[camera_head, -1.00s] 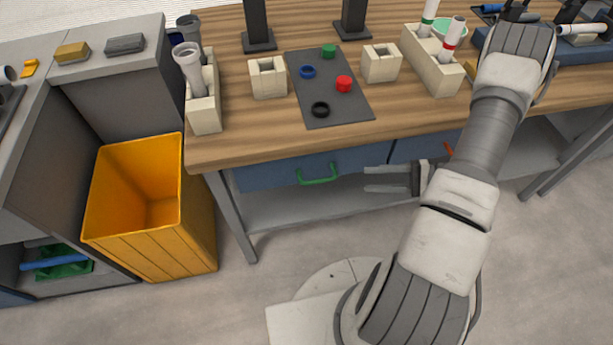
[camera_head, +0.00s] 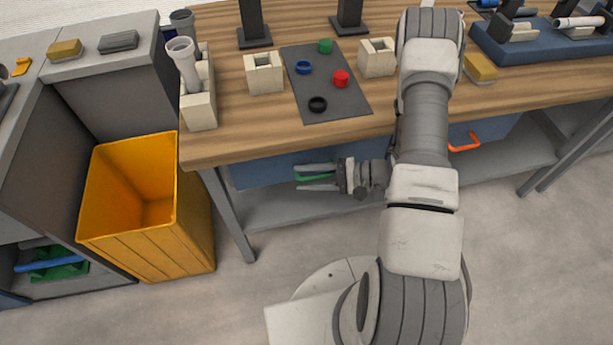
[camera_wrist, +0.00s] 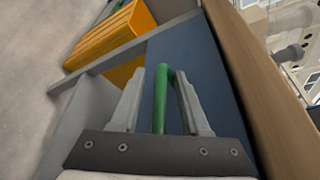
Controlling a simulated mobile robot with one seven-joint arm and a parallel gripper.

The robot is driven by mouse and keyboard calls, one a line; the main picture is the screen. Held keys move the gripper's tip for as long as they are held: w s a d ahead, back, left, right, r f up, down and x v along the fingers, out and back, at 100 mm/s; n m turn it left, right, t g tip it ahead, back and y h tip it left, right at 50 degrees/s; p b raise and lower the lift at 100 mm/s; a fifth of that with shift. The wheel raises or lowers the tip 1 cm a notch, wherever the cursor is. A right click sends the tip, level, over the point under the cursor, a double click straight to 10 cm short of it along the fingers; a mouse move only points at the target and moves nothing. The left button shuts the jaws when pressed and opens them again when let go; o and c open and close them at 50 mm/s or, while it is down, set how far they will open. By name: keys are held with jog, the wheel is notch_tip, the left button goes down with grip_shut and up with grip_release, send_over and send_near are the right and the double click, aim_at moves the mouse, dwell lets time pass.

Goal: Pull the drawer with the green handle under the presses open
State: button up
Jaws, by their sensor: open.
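The green handle (camera_head: 314,177) is on the front of a blue drawer (camera_head: 250,175) under the workbench, which looks shut in the head view. My gripper (camera_head: 316,178) is at the handle, with one finger above it and one below. In the wrist view the green handle (camera_wrist: 162,95) runs between the two open fingers of my gripper (camera_wrist: 172,100), and the blue drawer front (camera_wrist: 195,60) lies beyond. I see gaps beside the handle, so the fingers do not look closed on it. My wrist and fingers hide part of the drawer front.
An orange bin (camera_head: 150,200) stands left of the bench. A second drawer with an orange handle (camera_head: 464,144) is to the right. The wooden bench top (camera_head: 225,145) overhangs the drawers, and a grey shelf (camera_head: 280,209) lies below. The floor in front is clear.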

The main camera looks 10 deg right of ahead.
grip_shut()
dwell(1.5)
